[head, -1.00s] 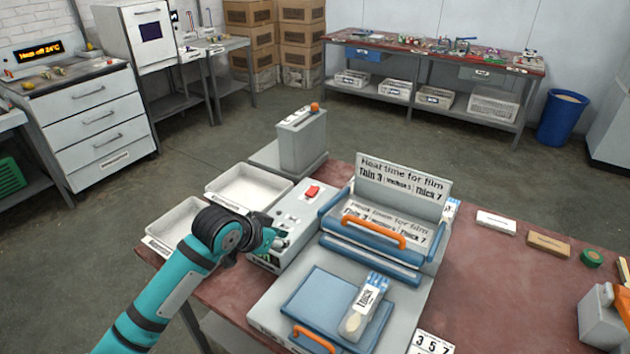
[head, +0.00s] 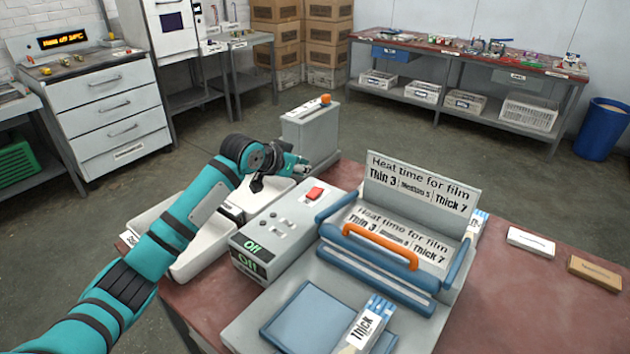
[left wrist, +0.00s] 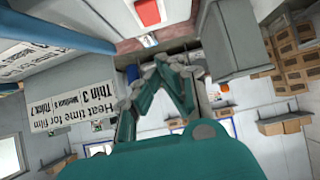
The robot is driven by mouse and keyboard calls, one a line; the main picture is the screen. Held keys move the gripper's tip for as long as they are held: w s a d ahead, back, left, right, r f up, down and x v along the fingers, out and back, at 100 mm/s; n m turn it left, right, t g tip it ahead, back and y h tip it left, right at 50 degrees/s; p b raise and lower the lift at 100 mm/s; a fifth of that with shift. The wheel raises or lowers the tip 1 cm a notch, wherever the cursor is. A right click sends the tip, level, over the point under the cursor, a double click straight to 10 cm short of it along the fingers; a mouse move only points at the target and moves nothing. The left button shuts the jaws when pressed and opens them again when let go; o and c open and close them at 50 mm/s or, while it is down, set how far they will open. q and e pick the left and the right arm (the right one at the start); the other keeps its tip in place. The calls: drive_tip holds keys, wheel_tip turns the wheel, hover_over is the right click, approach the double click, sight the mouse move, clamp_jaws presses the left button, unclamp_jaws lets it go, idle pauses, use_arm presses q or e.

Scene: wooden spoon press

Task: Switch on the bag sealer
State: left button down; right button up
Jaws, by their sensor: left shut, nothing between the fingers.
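The bag sealer has a grey control box (head: 275,230) with a red switch (head: 315,193) at its far end and several small knobs on top. My left gripper (head: 298,163) is shut and empty, above and behind the control box, apart from the red switch. In the left wrist view the closed fingers (left wrist: 168,66) point towards the box, and the red switch (left wrist: 148,12) shows at the top edge.
A grey post with an orange knob (head: 310,130) stands close beyond my left gripper. White trays (head: 205,250) lie under my left arm. A bag marked "Thick" (head: 366,325) lies on the sealer's front. The red table (head: 520,300) is mostly clear at right.

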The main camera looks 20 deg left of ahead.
use_arm(q)
hover_over(316, 191)
drive_tip(key=f, duration=0.3)
drive_tip(key=shift+s+a+f, duration=0.1)
drive_tip(key=shift+s+f, duration=0.1)
drive_tip(key=shift+s, duration=0.15)
wheel_tip(316, 191, down, 2)
drive_tip(key=shift+f+p, duration=0.25)
drive_tip(key=shift+p, duration=0.2)
drive_tip(key=shift+f, duration=0.35)
drive_tip(key=shift+w+f, duration=0.1)
drive_tip(key=shift+f, duration=0.2)
drive_tip(key=shift+r+g+p, duration=0.1)
drive_tip(key=shift+g+p, duration=0.3)
drive_tip(key=shift+p, duration=0.35)
drive_tip(key=shift+w+f+g, duration=0.2)
drive_tip(key=shift+f+g, duration=0.1)
drive_tip(key=shift+f, duration=0.05)
drive_tip(key=shift+w+d+f, duration=0.25)
drive_tip(key=shift+w+f, duration=0.1)
drive_tip(key=shift+w, duration=0.05)
drive_tip(key=shift+s, duration=0.1)
use_arm(e)
drive_tip(key=shift+w+r, duration=1.2)
